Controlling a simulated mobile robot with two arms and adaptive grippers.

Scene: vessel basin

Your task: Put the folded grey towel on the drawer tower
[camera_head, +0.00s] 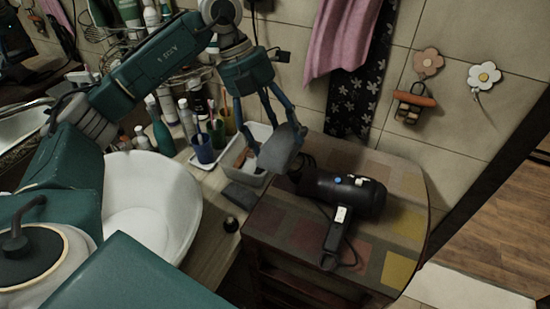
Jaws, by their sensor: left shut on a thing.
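The folded grey towel (281,147) hangs between the fingers of my left gripper (283,128), which is shut on it. The gripper holds it above the back left edge of the drawer tower, near a white tray. The drawer tower (281,226) has a patchwork-coloured top and stands right of the basin counter. A black hair dryer (345,193) lies on that top, its handle pointing toward the front. My right gripper is not in view.
A white basin (150,205) is at the left. Cups with toothbrushes (203,149), bottles (161,133) and a white tray (247,177) crowd the counter behind it. A dark grey flat item (240,196) lies near the tray. The tower top's front left is clear.

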